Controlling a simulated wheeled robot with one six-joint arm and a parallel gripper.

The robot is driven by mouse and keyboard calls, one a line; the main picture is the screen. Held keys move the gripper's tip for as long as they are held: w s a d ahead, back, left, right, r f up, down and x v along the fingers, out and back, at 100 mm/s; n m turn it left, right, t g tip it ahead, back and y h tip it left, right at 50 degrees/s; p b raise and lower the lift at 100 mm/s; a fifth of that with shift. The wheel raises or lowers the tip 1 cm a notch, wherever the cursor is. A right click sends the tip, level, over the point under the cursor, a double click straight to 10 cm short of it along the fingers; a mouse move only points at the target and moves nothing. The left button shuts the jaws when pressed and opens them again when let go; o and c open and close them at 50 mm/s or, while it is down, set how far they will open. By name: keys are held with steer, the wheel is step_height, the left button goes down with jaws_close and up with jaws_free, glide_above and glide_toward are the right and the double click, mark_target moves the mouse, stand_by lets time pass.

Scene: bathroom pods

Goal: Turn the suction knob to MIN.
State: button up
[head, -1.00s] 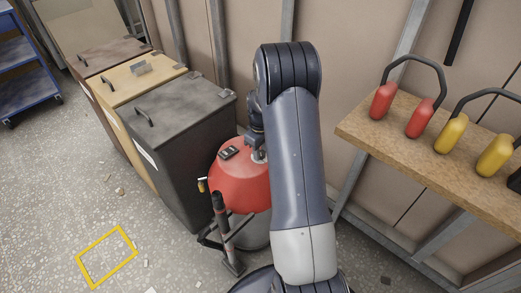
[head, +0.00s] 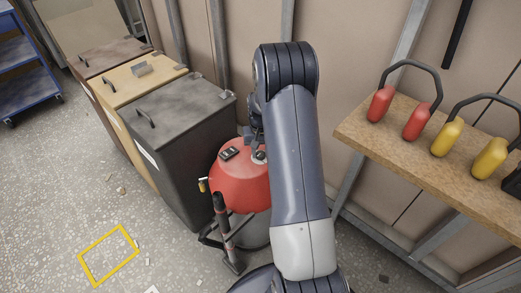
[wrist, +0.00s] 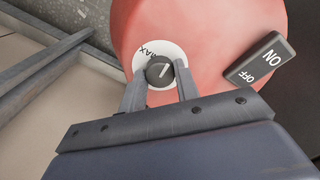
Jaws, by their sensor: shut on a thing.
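The red vacuum canister top (head: 240,185) stands below my arm in the head view. In the wrist view, the dark round suction knob (wrist: 159,71) sits on a white dial (wrist: 172,50) on the red lid (wrist: 215,35). A white pointer line on the knob slants up and right. MAX is printed at the dial's upper left; no MIN mark is visible, and the dial's lower part is hidden. My gripper (wrist: 160,80) has one finger on each side of the knob and is shut on it. An ON/OFF switch (wrist: 258,60) lies to the right.
Several lidded bins (head: 170,100) stand close at the left of the vacuum. An upright black hose or wand part (head: 222,215) stands in front of it. A wooden shelf (head: 400,150) with red and yellow handled weights is at the right. Floor at the left is mostly open.

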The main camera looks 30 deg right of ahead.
mark_target(261, 153)
steer(key=m, duration=0.6)
steer(key=shift+p, duration=0.3)
steer(key=m, duration=0.6)
steer(key=shift+m, duration=0.3)
steer(key=o, duration=1)
steer(key=shift+r, duration=0.1)
step_height(261, 153, up, 11)
steer(key=shift+f+p, duration=0.2)
steer(key=shift+p, duration=0.9)
